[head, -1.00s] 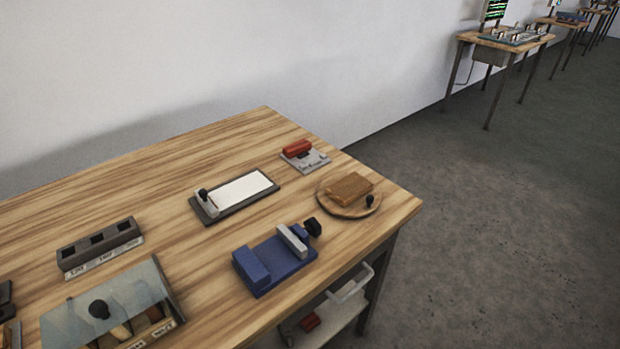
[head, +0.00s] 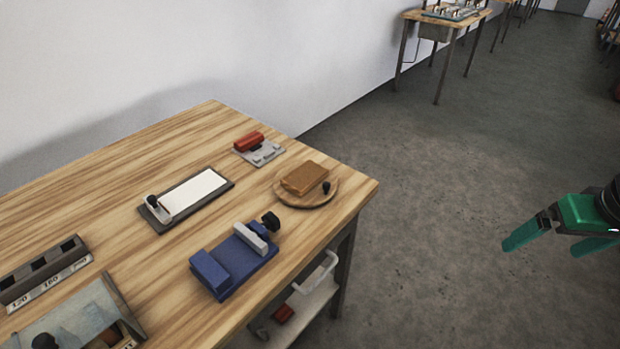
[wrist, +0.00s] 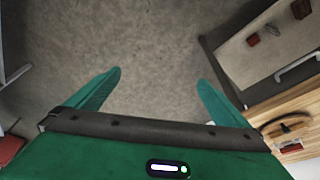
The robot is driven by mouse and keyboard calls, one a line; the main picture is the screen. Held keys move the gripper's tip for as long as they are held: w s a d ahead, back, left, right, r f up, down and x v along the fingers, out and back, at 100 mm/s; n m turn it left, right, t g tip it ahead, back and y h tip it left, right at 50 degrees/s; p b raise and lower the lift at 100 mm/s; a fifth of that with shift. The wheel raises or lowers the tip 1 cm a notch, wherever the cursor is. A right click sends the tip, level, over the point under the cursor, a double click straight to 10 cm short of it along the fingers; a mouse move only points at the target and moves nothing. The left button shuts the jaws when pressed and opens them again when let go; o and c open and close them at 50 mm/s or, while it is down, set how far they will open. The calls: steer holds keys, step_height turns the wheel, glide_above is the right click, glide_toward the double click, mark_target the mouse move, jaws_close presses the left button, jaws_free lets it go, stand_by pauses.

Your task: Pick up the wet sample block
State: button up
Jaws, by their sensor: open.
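No block is labelled wet. A brown block (head: 305,178) lies on a round wooden plate (head: 322,199) with a small black knob, at the table's right corner in the head view. A red block (head: 249,141) sits on a grey plate (head: 268,156) behind it. My gripper (head: 545,246) is open and empty, above the floor well to the right of the table. In the wrist view its green fingers (wrist: 158,88) are spread with only floor between them.
A blue clamp-like fixture (head: 232,264), a white-topped board (head: 196,192) and a slotted grey block (head: 42,270) stand on the wooden table (head: 150,150). A lower shelf (head: 310,300) holds a small red item (head: 284,313). The floor right of the table is clear.

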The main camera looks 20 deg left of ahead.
steer(key=w+a+f+n+t+y, duration=0.1)
steer(key=w+a+n, duration=0.2)
steer(key=a, duration=0.4)
steer(key=w+a+f+n+y, duration=0.1)
steer(key=w+a+n+y, duration=0.1)
steer(key=w+a, duration=0.3)
steer(key=n+y, duration=0.6)
steer(key=y, duration=0.2)
glide_toward(308, 176)
steer(key=x, duration=0.3)
steer(key=shift+s+a+r, duration=0.1)
steer(key=shift+a+r, duration=0.15)
steer(key=shift+f+x, duration=0.25)
steer(key=shift+x, duration=2.7)
steer(key=shift+d, duration=0.2)
steer(key=c, duration=1)
